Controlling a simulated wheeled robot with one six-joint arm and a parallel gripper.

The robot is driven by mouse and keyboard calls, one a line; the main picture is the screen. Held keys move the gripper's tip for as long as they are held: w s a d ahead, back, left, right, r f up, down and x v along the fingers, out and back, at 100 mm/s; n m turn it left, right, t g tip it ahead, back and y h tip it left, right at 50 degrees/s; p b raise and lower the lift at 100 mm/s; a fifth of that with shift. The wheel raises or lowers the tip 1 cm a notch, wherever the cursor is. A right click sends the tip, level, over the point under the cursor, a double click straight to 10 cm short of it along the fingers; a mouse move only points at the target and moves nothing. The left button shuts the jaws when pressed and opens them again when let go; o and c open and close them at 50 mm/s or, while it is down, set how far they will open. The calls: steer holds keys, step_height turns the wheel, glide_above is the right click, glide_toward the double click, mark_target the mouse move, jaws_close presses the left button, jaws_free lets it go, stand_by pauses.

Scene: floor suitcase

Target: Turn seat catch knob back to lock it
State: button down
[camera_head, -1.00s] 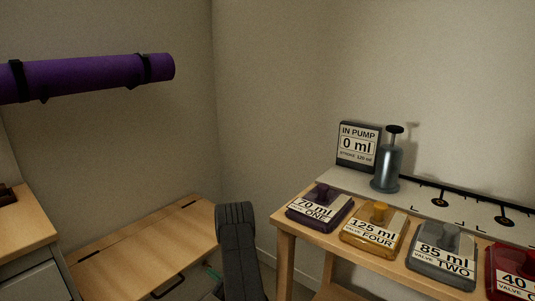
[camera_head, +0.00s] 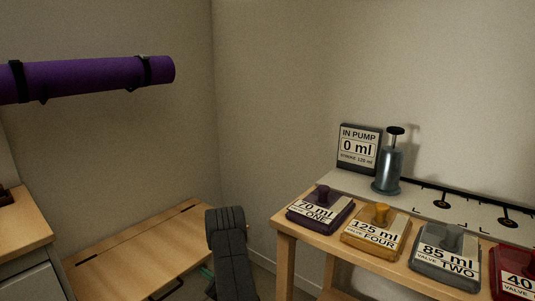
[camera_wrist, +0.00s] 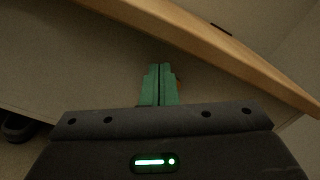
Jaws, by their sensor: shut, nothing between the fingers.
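The seat is a low bench with a pale wooden lid (camera_head: 140,245) at the lower left of the head view. In the wrist view the lid's edge (camera_wrist: 225,52) runs across the top, above the bench's plain front panel (camera_wrist: 60,70). My gripper (camera_wrist: 158,68) has green fingers pressed together in front of this panel, below the lid edge. A small orange-brown bit (camera_wrist: 179,83) shows just right of the fingertips; it may be the catch knob, mostly hidden behind them. I cannot tell whether the fingers touch it, or how it is turned. In the head view my arm largely hides the gripper.
A wooden table (camera_head: 285,228) with several labelled valve blocks and a steel pump (camera_head: 388,165) stands close on the right. A grey cabinet with a wooden top (camera_head: 20,225) is at left. A purple roll (camera_head: 90,75) hangs on the wall. A dark handle (camera_wrist: 17,127) is lower left.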

steer(key=shift+w+d+r+b, duration=0.15)
steer(key=shift+w+d+b, duration=0.2)
steer(key=shift+b, duration=0.35)
steer(key=shift+r+v, duration=0.15)
steer(key=shift+v, duration=0.85)
steer(key=shift+r+v, duration=0.2)
steer(key=shift+v, duration=0.75)
steer(key=shift+r+v, duration=0.15)
steer(key=shift+v, duration=0.85)
steer(key=shift+s, duration=0.1)
